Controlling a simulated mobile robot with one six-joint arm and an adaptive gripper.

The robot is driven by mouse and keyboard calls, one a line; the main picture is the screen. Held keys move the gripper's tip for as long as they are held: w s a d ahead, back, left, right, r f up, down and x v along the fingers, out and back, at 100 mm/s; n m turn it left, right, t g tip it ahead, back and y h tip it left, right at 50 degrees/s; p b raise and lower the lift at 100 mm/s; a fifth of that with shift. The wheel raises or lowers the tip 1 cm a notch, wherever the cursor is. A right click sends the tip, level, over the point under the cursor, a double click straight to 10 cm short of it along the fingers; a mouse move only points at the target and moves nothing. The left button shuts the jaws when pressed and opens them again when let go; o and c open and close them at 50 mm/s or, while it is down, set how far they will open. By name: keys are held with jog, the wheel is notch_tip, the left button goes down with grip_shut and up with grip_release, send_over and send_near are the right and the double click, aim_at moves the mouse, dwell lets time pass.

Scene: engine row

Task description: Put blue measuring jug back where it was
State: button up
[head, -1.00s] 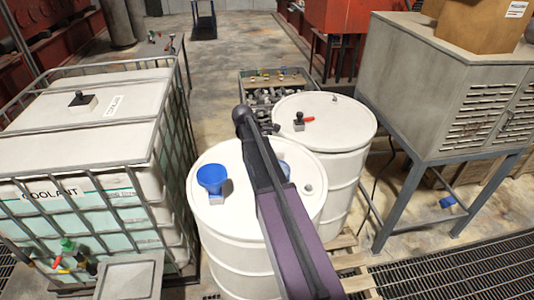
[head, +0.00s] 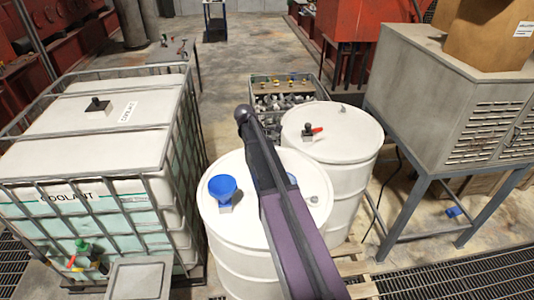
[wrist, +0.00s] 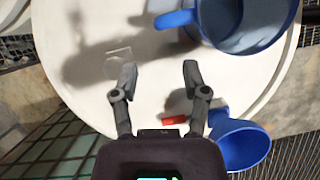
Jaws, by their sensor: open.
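The blue measuring jug (wrist: 243,35) stands on the white drum's top (wrist: 85,30), at the upper right of the wrist view. Its handle (wrist: 175,18) points left. In the head view my arm hides most of it; only a small blue patch (head: 292,178) shows. My gripper (wrist: 159,73) is open and empty over the drum top, its fingers apart from the jug, which lies above and right of them in the wrist view. In the head view the gripper is hidden behind my arm.
A blue funnel (head: 222,188) stands at the drum's left; it also shows in the wrist view (wrist: 243,145). A second white drum (head: 345,125) stands behind. A caged coolant tank (head: 60,165) is left, a grey cabinet (head: 430,95) on legs right.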

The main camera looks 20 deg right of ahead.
dwell(0.6)
jog(key=s+a+f+m+t+y, duration=0.1)
jog(key=s+a+m+y, duration=0.3)
jog(key=s+a+m, duration=0.8)
jog(key=s+a+t, duration=0.1)
jog(key=s+a, duration=0.6)
jog(key=s, duration=0.1)
jog(key=shift+a+f, duration=0.2)
jog(key=shift+f, duration=0.1)
